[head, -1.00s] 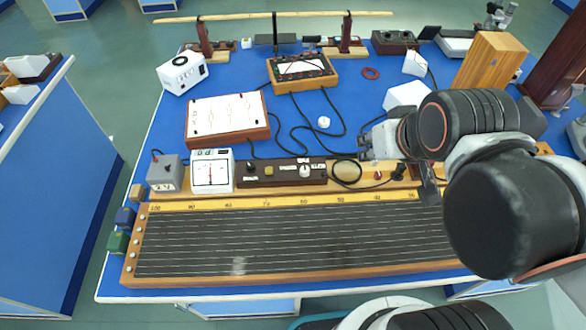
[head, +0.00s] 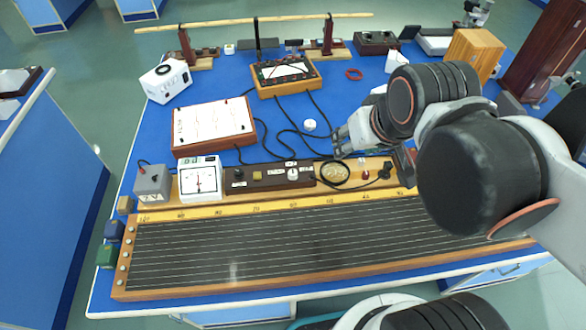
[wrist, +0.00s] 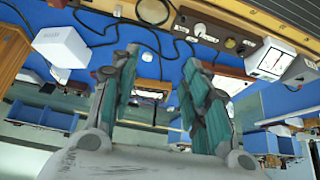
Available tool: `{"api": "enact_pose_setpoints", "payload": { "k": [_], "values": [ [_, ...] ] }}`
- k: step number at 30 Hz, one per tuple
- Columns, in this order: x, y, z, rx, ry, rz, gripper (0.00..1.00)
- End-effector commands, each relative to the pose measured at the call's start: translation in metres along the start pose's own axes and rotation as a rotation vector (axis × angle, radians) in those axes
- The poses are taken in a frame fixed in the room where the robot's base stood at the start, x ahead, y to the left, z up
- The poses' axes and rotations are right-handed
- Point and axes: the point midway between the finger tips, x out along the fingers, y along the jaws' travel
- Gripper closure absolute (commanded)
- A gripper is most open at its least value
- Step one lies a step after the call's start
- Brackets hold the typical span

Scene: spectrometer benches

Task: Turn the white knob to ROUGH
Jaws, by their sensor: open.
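The white knob (head: 293,174) sits on a long dark brown panel (head: 270,179) near the middle of the bench, with small white labels around it too small to read. It also shows in the wrist view (wrist: 199,29), near the top. Its pointer setting cannot be told. My gripper (head: 339,139) is to the right of the knob and farther back, above the blue bench top, and apart from it. In the wrist view my gripper (wrist: 160,62) has its two fingers spread with nothing between them.
A black cable loop (head: 333,173) lies just right of the knob. A white-faced meter (head: 200,180) stands at the panel's left. A long ruled wire board (head: 300,235) lies in front. A small white button-like piece (head: 310,125) and cables lie behind the panel.

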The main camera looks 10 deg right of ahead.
Motion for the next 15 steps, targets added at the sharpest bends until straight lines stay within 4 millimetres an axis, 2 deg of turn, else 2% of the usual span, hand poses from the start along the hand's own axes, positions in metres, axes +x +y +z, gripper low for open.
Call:
{"api": "enact_pose_setpoints", "payload": {
  "k": [3,15],
  "values": [
    [0.008,-0.011,-0.016,-0.019,-0.071,-0.014,0.57],
    [0.054,-0.052,-0.051,-0.081,-0.320,-0.039,0.57]
  ]
}}
